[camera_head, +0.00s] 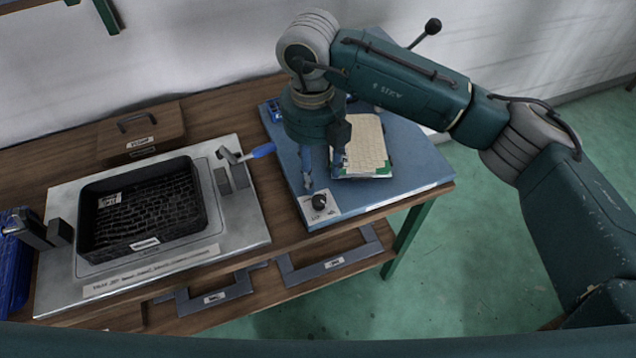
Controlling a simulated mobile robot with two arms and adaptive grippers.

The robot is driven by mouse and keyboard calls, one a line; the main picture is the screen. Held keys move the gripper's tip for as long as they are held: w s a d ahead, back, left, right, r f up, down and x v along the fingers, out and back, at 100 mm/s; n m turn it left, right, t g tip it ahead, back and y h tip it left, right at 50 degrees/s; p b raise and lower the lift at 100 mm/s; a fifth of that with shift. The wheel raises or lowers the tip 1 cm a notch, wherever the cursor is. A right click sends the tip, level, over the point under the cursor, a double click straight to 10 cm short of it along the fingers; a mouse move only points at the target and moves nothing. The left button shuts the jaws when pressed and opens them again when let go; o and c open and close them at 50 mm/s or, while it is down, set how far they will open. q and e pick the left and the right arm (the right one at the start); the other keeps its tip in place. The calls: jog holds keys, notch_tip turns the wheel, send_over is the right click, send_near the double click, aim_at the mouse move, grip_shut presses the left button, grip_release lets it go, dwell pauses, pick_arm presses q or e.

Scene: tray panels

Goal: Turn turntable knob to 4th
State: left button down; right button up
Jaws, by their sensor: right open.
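A small black knob (319,201) stands on a white label plate (322,212) at the front left corner of the blue panel (400,199). The marks on the label are too small to read, so I cannot tell the knob's setting. My right gripper (322,174) points down just behind the knob, open, with its two fingers apart. It appears empty, and I cannot tell whether it touches anything. A beige textured block (366,145) with green corners sits on the blue panel, right of the gripper. My left gripper is not in view.
A black mesh tray (143,205) sits on a grey metal plate (245,215) to the left, with a blue-handled clamp (240,157) beside it. A wooden box (141,130) is behind. A blue crate (14,275) is at the far left. Green floor lies right of the bench.

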notch_tip(320, 180, up, 2)
jog(key=shift+r, duration=0.15)
jog(key=shift+a, duration=0.1)
dwell(0.4)
